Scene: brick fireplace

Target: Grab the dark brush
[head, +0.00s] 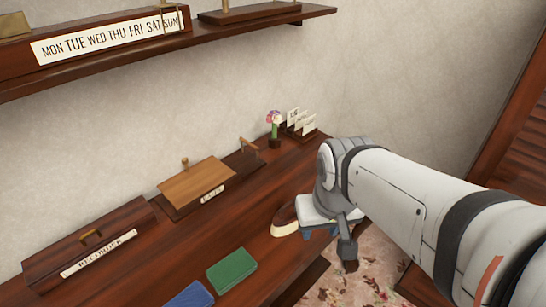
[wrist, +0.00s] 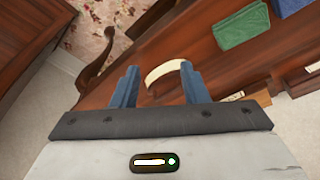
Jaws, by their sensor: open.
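The dark brush (head: 285,218) lies near the front edge of the long wooden shelf top, with a brown back and cream bristles. My gripper (head: 318,234) is just right of it in the head view and partly covers its right end. In the wrist view the brush (wrist: 166,71) shows between the two blue fingers of my gripper (wrist: 156,72), its pale bristle edge curving across the gap. The fingers are apart and hold nothing. I cannot tell how high they are above the brush.
A green book (head: 231,270) and a blue book (head: 190,295) lie nearby to the left. Behind are a wooden letter board (head: 197,185), a flower vase (head: 275,130), a card holder (head: 300,124) and a dark box (head: 90,242). An upper shelf (head: 200,55) overhangs at the back.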

